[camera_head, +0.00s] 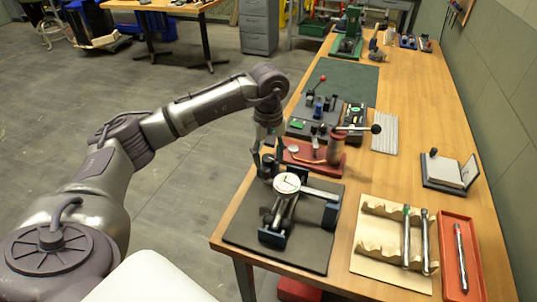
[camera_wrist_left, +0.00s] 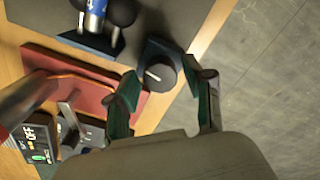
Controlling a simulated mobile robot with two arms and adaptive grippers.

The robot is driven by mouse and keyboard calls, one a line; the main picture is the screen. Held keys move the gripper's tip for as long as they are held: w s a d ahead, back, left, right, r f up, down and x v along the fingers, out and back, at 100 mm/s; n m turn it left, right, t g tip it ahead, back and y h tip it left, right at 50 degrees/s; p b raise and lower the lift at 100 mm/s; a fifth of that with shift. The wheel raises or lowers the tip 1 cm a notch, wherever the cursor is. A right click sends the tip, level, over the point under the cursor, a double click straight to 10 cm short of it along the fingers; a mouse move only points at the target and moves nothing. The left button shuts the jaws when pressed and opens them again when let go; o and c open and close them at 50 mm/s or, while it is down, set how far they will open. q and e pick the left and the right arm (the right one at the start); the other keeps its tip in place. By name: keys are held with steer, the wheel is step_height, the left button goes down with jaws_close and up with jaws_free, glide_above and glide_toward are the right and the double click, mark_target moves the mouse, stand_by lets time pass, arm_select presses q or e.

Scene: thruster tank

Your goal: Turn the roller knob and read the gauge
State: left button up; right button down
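The gauge (camera_head: 287,183) has a round white face with dark pointer marks. Its reading is too small to tell. It sits by a dark roller stand (camera_head: 275,237) on a dark mat. A black round knob (camera_wrist_left: 160,74) with a white line shows on a dark blue block in the left wrist view. In the head view my gripper hides it. My left gripper (camera_head: 266,163) points down beside the gauge. In the wrist view its fingers (camera_wrist_left: 166,84) are apart, one to each side of the knob's near part. I cannot tell whether they touch it. My right gripper is out of view.
A red base (camera_head: 325,163) with a lever device stands just behind the mat. A wooden rack (camera_head: 370,262) and a red tray (camera_head: 450,288) with metal tools are at right. A small display (camera_wrist_left: 38,145) reads OFF. The table's left edge is close to my gripper.

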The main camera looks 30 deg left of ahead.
arm_select(q)
steer(key=c, duration=0.8)
